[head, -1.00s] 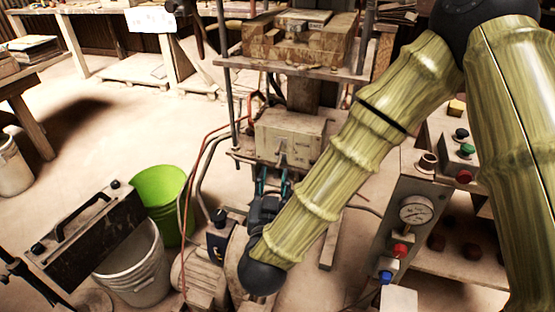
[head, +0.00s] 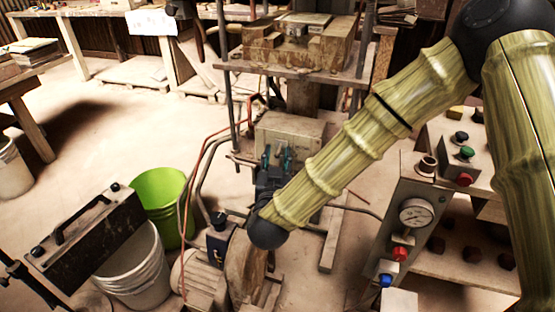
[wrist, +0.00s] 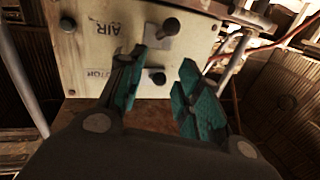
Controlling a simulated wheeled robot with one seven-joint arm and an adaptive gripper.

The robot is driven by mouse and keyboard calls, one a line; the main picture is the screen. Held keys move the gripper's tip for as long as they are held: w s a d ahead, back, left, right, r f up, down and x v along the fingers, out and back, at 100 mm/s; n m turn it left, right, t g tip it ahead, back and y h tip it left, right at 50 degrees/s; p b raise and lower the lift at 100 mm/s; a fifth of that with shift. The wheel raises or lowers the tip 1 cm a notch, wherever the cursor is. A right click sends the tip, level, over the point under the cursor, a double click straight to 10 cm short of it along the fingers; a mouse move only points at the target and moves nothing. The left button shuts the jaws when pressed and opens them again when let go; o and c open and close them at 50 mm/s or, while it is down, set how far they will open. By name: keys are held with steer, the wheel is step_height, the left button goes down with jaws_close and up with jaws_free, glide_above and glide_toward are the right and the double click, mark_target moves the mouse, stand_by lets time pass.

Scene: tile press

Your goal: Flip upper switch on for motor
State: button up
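The pale metal switch box (head: 290,127) is mounted on the press column. My gripper (head: 275,157) is in front of its face, with teal fingertips apart. In the wrist view the box face (wrist: 80,45) appears upside down. A switch with a dark knob (wrist: 170,26) on a light plate is beside the AIR label (wrist: 103,29). Another dark-knobbed switch (wrist: 156,77) is beside the MOTOR label (wrist: 98,74), which a finger partly covers. This motor switch appears between the open fingers of my gripper (wrist: 162,75). I cannot tell whether they touch it. In the head view my gripper hides the switches.
Red and grey hoses (head: 200,150) run left of the box. The motor (head: 205,275) is below my gripper. A green bucket (head: 158,190) and a white bucket (head: 140,268) stand left. A control panel with a gauge (head: 416,212) stands right. Press uprights flank the box.

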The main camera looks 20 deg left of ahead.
jaws_close()
steer(key=shift+d, duration=0.15)
